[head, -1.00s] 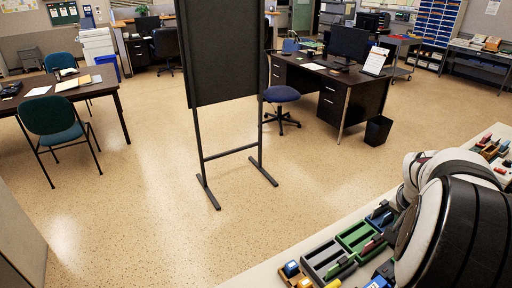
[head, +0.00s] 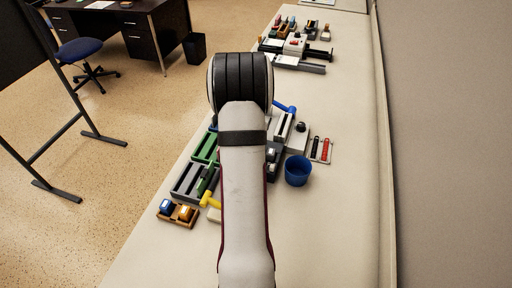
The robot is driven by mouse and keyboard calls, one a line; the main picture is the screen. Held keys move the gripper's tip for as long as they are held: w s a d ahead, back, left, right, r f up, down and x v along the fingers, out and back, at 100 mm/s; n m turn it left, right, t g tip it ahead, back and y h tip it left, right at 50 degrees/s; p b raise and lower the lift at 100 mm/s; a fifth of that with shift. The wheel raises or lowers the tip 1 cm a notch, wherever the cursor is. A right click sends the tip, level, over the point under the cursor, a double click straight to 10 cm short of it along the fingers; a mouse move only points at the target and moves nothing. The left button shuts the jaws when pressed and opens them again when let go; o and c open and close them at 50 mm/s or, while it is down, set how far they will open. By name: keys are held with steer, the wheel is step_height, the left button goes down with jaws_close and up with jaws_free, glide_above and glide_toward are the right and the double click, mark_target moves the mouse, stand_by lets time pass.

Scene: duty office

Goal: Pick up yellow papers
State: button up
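No yellow papers can be made out in the head view now. My arm reaches forward over the long pale counter (head: 330,130), and its links hide part of the counter and what lies there. My gripper does not show in the frame. A yellow item (head: 210,200) lies on the counter just left of my arm; it looks like a handle or tool, not paper.
Green and grey trays (head: 187,180), a small box with blue and orange items (head: 178,213) and a blue cup (head: 297,170) stand around my arm. More items (head: 295,45) stand farther back. A wall (head: 450,140) bounds the right. The counter's near right is clear.

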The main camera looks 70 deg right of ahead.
steer(key=shift+d+f, duration=0.1)
steer(key=shift+f, duration=0.15)
jaws_close()
steer(key=shift+r, duration=0.1)
